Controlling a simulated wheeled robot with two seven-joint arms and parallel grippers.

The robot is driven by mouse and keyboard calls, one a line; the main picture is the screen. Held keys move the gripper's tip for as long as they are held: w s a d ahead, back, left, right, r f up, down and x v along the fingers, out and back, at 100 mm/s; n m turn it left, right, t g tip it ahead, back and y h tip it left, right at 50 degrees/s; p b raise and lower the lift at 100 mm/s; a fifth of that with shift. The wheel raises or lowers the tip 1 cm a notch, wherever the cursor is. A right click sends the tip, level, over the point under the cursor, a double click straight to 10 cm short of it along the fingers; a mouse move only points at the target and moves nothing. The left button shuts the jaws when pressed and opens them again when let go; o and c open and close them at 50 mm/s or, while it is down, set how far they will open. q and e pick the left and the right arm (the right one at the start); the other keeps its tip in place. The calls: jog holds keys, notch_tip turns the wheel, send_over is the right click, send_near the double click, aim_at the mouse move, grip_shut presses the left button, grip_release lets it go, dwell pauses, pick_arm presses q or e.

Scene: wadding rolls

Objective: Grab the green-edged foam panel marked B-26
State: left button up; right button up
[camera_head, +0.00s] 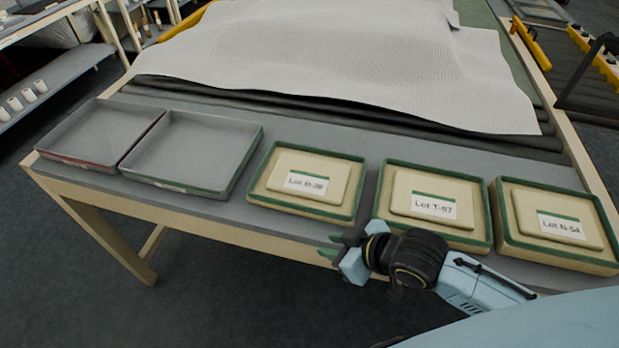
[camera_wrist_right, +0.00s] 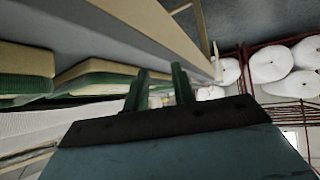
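The green-edged foam panel (camera_head: 303,183) with a white label lies on the table's front strip, leftmost of three similar panels. Its label is small and blurred, and seems to read Lot B-26. My right gripper (camera_head: 332,246) is in front of the table edge, below and slightly right of this panel, apart from it and empty. Its two green fingers also show in the right wrist view (camera_wrist_right: 160,88), with a gap between them. My left gripper is not in the head view.
Panels labelled T-57 (camera_head: 433,206) and N-54 (camera_head: 560,224) lie to the right. Two empty grey trays, one red-edged (camera_head: 95,135) and one green-edged (camera_head: 190,152), lie to the left. White wadding (camera_head: 350,60) covers the table behind.

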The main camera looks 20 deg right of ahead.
notch_tip(320, 180, up, 2)
jog(key=w+n+y, duration=0.2)
jog(key=y, duration=0.2)
send_near(292, 203)
jog(key=shift+w+a+f+t, duration=0.4)
jog(key=shift+w+a+f, duration=0.3)
jog(key=shift+a, duration=0.1)
jog(key=shift+x, duration=2.7)
jog(key=shift+s+f, duration=0.1)
grip_shut()
